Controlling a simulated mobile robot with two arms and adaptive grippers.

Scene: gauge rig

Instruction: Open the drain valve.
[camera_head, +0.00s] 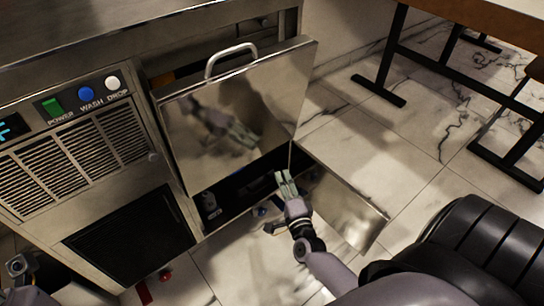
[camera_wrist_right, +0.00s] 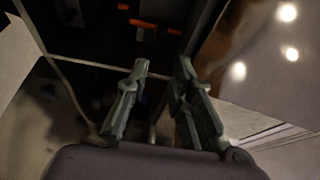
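The steel machine's lower compartment (camera_head: 222,205) is dark inside, with a hinged panel (camera_head: 348,208) lowered at its right. My right gripper (camera_head: 284,180) is at the compartment's opening, its fingers apart and empty. In the right wrist view its two fingers (camera_wrist_right: 162,66) point into the dark interior. Orange-red pieces (camera_wrist_right: 142,23) show beyond the fingertips, apart from them. They may be parts of the drain valve, but I cannot tell which piece is its handle. A small blue part (camera_head: 262,211) lies low by the opening. My left gripper's fingers are not visible.
A steel door with a handle (camera_head: 231,54) stands above the opening. Power, wash and drop buttons (camera_head: 86,94) are on the left panel.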

